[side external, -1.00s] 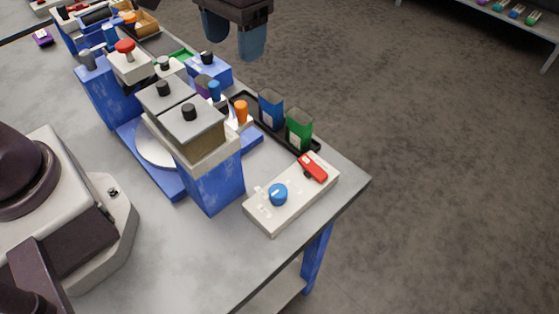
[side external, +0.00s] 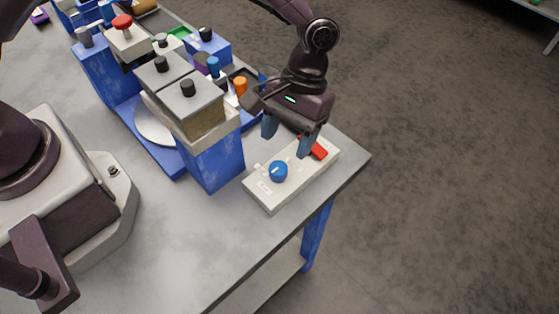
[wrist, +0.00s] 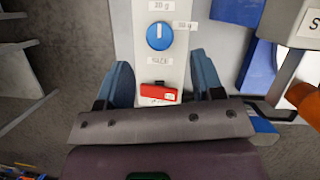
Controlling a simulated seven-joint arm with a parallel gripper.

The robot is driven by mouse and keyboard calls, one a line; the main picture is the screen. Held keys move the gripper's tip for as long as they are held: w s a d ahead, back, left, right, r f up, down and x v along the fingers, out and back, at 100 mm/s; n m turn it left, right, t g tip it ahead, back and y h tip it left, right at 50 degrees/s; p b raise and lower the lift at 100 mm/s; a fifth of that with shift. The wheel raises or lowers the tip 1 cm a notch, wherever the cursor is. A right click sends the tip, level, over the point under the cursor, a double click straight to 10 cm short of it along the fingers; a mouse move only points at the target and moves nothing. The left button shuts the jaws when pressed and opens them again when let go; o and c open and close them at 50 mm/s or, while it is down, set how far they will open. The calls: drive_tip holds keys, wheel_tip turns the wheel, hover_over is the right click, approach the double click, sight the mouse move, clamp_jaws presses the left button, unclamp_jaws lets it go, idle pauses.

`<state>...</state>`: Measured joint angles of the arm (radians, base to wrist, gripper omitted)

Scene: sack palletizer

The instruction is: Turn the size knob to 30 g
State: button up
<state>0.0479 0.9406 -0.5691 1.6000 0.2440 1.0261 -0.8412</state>
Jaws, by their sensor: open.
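The blue round size knob (side external: 278,171) sits on a pale control box (side external: 262,196) near the table corner. In the wrist view the knob (wrist: 159,36) has a white pointer line facing up, toward a label (wrist: 161,6) at the picture's top that looks like 30 g. Another label (wrist: 185,25) lies to its right, too blurred to read surely. My gripper (side external: 286,142) points down above the box, open and empty, apart from the knob. In the wrist view my fingers (wrist: 163,76) are spread on both sides of the box, nearer the red switch than the knob.
A red switch (side external: 319,151) is on the box's far end; it also shows in the wrist view (wrist: 158,95). A blue and grey hopper machine (side external: 213,160) stands left of the box. An orange piece (side external: 240,87) is behind. The front tabletop is clear.

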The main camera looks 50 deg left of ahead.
sight(279, 166)
drive_tip(key=x, duration=0.6)
drive_tip(key=shift+f, duration=0.1)
drive_tip(key=shift+c, duration=0.4)
drive_tip(key=c, duration=0.8)
drive_tip(key=shift+c, duration=0.2)
